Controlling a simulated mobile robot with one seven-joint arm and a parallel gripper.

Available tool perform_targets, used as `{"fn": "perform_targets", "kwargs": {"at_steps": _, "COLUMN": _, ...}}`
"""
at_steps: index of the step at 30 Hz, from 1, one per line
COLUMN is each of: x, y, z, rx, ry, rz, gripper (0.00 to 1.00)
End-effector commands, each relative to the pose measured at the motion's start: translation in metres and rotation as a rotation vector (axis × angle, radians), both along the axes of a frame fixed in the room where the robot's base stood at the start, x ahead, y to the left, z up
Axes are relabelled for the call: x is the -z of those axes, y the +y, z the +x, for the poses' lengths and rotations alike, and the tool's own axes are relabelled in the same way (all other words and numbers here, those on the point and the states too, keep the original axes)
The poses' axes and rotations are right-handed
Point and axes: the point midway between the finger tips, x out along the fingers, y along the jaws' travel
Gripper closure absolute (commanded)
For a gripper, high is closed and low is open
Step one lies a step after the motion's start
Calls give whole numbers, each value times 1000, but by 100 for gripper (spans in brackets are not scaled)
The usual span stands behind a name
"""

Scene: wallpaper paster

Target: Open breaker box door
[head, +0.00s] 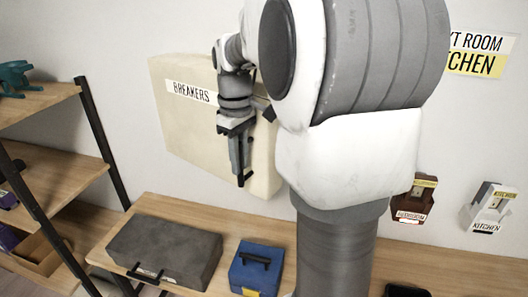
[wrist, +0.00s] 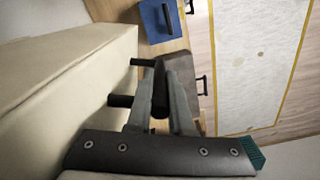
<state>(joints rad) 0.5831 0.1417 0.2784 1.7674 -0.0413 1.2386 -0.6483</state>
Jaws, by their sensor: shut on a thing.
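The breaker box (head: 180,128) is a cream box on the wall with a "BREAKERS" label (head: 191,91). Its door looks shut. My gripper (head: 241,174) is at the right part of its front, with the fingers pointing down. In the wrist view, the cream box (wrist: 70,85) fills the left side. My gripper (wrist: 164,78) is shut on the black door handle (wrist: 121,100), whose posts reach from the box face to between the fingers. My arm hides the upper right of the box in the head view.
A wooden bench (head: 128,216) below the box holds a dark grey case (head: 165,250) and a blue toolbox (head: 257,266). A shelf unit (head: 95,135) stands at left. Wall switches marked bedroom (head: 412,203) and kitchen (head: 490,206) are at right.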

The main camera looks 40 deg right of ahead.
Motion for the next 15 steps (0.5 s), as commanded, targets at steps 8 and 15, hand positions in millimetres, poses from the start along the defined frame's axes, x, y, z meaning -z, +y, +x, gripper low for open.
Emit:
{"fn": "perform_targets", "kwargs": {"at_steps": 8, "x": -1, "y": 79, "z": 6, "rx": 189, "ry": 0, "rz": -1, "gripper": 100}}
{"fn": "perform_targets", "kwargs": {"at_steps": 15, "x": -1, "y": 126, "z": 17, "rx": 323, "ry": -1, "rz": 0, "gripper": 100}}
